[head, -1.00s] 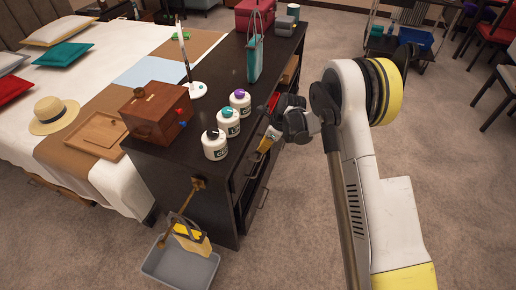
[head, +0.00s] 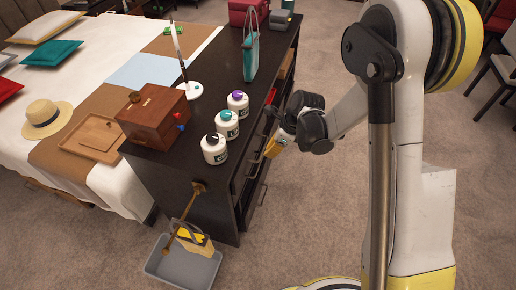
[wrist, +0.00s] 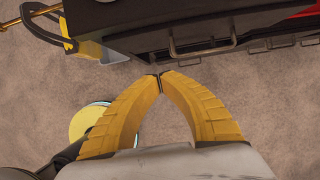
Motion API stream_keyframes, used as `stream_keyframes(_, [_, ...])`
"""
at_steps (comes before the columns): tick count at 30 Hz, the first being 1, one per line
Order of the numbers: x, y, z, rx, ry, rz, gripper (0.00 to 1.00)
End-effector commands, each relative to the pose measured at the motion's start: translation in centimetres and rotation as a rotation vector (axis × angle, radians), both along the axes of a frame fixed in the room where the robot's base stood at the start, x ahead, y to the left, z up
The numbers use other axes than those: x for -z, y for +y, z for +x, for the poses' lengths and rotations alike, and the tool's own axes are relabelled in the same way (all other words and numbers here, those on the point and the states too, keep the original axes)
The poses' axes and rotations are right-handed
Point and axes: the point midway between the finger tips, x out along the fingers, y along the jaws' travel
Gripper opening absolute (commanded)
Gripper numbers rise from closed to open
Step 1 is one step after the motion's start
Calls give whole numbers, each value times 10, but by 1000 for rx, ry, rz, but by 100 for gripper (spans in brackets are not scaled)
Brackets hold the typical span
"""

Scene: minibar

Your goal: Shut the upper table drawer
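The dark table (head: 215,180) stands beside the bed, with drawers on its right side. The upper drawer's front, with a bar handle (head: 252,168), is seen at a steep angle in the head view. Dark fronts and a bar handle (wrist: 205,50) show at the top of the wrist view. How far the upper drawer stands out is hard to tell. My gripper (head: 272,149) is beside the drawer side of the table. In the wrist view, the yellow fingertips (wrist: 159,80) meet with nothing between them, below the handle and apart from it.
Three white jars (head: 227,125), a wooden box (head: 153,117) and a teal bag (head: 251,58) stand on the table. A grey bin (head: 183,264) is on the floor at the table's near end. Carpet (head: 310,200) right of the table is clear.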

Motion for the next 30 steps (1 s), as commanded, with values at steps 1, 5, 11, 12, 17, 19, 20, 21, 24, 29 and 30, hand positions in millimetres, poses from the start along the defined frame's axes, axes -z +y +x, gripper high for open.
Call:
stream_keyframes(1, [8, 2, 2, -1, 0, 0, 0])
stream_keyframes(5, [32, 10, 5, -1, 0, 0, 0])
stream_keyframes(11, [74, 26, 11, -1, 0, 0, 0])
stream_keyframes(12, [81, 28, 12, -1, 0, 0, 0])
stream_keyframes(17, [91, 48, 19, -2, 0, 0, 0])
stream_keyframes(19, [90, 57, 21, -2, 0, 0, 0])
stream_keyframes(20, [90, 60, 23, -2, 0, 1, 0])
stream_keyframes(21, [89, 63, 24, -1, -1, 1, 0])
stream_keyframes(24, [88, 68, 26, 0, 0, 1, 0])
stream_keyframes(29, [87, 71, 27, 0, 0, 0, 0])
stream_keyframes(30, [87, 71, 27, 0, 0, 0, 0])
